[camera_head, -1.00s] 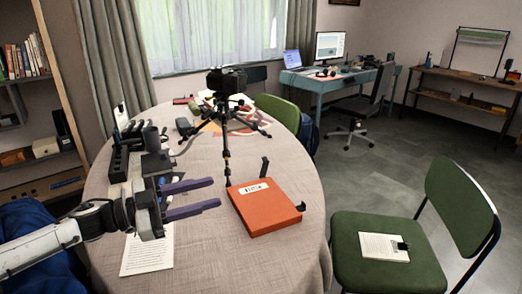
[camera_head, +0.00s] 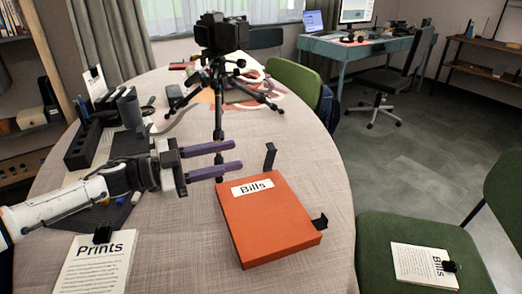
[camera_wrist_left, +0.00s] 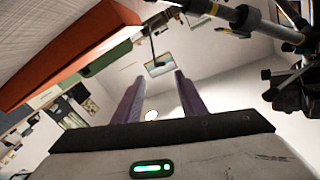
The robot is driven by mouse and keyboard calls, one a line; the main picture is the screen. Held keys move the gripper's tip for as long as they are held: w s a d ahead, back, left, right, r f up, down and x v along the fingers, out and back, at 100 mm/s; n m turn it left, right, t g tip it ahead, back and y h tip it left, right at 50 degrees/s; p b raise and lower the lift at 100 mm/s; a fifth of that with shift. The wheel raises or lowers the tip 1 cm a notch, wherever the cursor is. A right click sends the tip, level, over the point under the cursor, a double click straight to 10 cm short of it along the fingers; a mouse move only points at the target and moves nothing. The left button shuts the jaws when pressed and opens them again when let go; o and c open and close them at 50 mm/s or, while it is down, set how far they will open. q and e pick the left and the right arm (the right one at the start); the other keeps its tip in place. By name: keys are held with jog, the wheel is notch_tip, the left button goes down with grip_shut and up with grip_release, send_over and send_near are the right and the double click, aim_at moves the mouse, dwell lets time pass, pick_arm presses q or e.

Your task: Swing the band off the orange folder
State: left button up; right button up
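The orange folder (camera_head: 270,222), labelled "Bills", lies on the table. A black strip-like piece (camera_head: 270,156) stands up at its far edge, and another (camera_head: 320,222) juts from its right side. These may be parts of the band; no band is seen crossing the cover. My left gripper (camera_head: 237,157) is open and empty, its two purple fingers apart, by the folder's far left corner. In the left wrist view its fingers (camera_wrist_left: 159,77) have nothing between them, and the folder (camera_wrist_left: 70,60) shows at upper left. My right gripper is not in view.
A tripod with a camera (camera_head: 220,33) stands just behind the folder; its front leg passes behind my fingers. A "Prints" sheet (camera_head: 95,265) lies at front left, near a black organiser (camera_head: 84,145). A green chair (camera_head: 400,235) holding a "Bills" sheet is at right.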

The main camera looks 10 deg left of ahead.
aim_at(268, 157)
pick_arm(q)
jog(key=x, duration=0.8)
jog(key=shift+w+d+b, duration=0.2)
jog(key=shift+d+b, duration=0.1)
jog(key=shift+b, duration=0.1)
jog(key=shift+r, duration=0.1)
jog(key=c, duration=0.8)
